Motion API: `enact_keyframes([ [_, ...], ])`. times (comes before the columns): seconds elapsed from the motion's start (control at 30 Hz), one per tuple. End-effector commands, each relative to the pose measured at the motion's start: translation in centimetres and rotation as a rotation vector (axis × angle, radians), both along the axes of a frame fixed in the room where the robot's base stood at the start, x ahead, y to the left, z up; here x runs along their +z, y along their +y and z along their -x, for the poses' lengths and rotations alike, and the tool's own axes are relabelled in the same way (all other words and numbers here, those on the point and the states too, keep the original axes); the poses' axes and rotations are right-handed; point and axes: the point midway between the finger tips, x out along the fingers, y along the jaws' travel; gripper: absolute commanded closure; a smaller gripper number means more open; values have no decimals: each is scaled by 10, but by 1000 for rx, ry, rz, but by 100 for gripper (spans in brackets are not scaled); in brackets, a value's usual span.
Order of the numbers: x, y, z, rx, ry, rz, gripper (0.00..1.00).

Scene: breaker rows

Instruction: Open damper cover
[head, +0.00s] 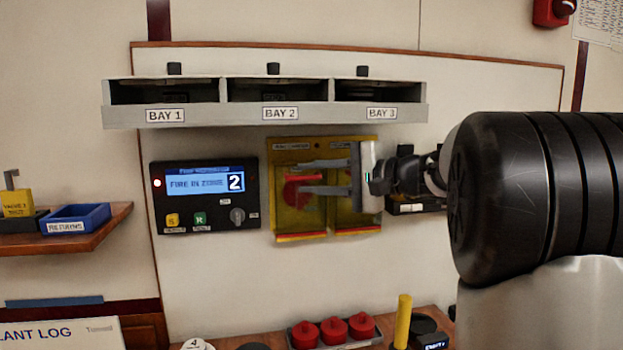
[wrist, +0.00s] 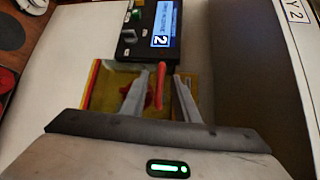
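A yellow panel (head: 352,143) on the wall carries two yellow see-through covers side by side, with red strips along their lower edges. Its labels are too blurred to read. Behind the left cover (head: 287,222) a red round part (head: 300,192) shows. My gripper (head: 302,176) is in front of this left cover, its two fingers spread one above the other. In the wrist view my gripper (wrist: 161,75) is open, with a red bar (wrist: 160,82) visible between the fingers. I cannot tell whether either finger touches it. My gripper hides part of both covers.
A black fire panel (head: 205,195) reading zone 2 is left of the covers. A grey shelf (head: 265,116) with three bays hangs above. Below, a tray of red knobs (head: 333,328) and a yellow cylinder (head: 403,307) stand on a ledge.

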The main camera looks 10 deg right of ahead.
Motion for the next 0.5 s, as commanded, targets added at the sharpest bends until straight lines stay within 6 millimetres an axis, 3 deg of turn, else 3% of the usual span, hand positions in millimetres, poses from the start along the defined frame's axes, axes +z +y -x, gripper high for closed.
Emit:
enact_keyframes([
  [0.33,0,3,-2,1,0,0,74],
  [0.5,0,3,-2,0,-1,1,100],
])
